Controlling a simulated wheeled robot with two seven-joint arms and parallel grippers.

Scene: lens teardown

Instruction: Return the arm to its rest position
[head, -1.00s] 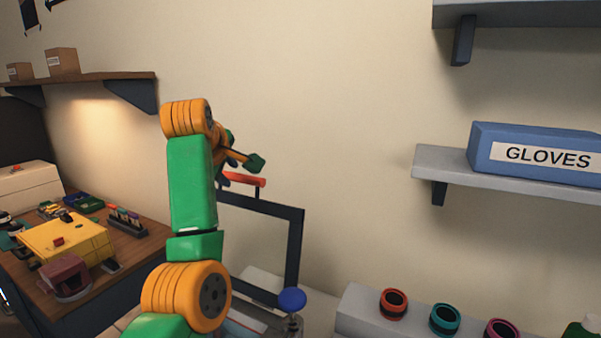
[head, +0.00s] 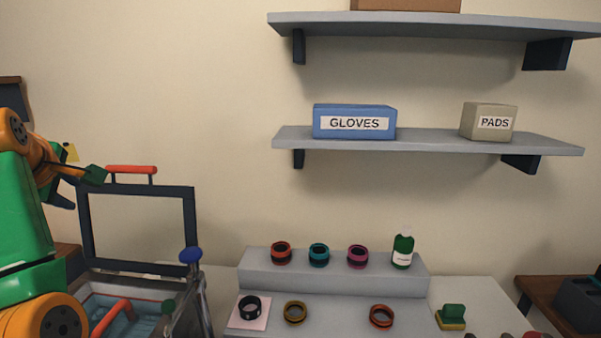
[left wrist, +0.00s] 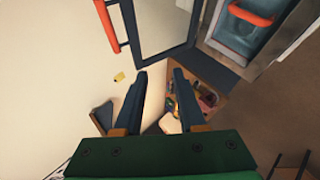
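My left arm comes in at the left edge of the head view, raised in front of the wall. Its gripper (head: 66,196) is partly hidden by its own wrist there. In the left wrist view the two dark fingers (left wrist: 160,74) stand apart with nothing between them, so the left gripper is open and empty. Beyond them are the wall and, lower down, a wooden surface with small items. My right arm and gripper are in neither view.
An open case with a dark lid frame (head: 190,225) stands close to my left arm. Colored rings stand on a grey riser (head: 330,277). Wall shelves hold a GLOVES box (head: 354,122) and a PADS box (head: 489,121).

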